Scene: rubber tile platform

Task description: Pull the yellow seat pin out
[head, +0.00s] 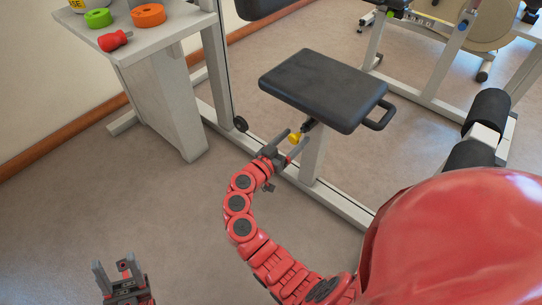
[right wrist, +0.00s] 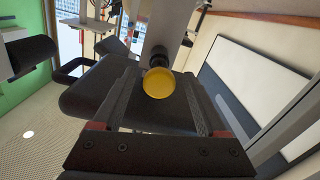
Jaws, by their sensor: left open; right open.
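The yellow seat pin (head: 294,138) sticks out from the post under the black seat (head: 322,88). In the right wrist view its round yellow knob (right wrist: 158,83) faces the camera, with a dark stem behind it. My right gripper (head: 289,143) is open, with its fingers on either side of the knob. In the right wrist view gaps show between the knob and both fingers, so it is not gripped. My left gripper (head: 115,272) is open and empty, low over the floor at the bottom left of the head view.
A grey bench (head: 158,42) at the upper left holds a green ring (head: 98,17), an orange ring (head: 148,15) and a red object (head: 115,40). Frame rails of the machine (head: 335,203) run below the seat. Black rollers (head: 487,112) stand at the right. Open floor lies at the left.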

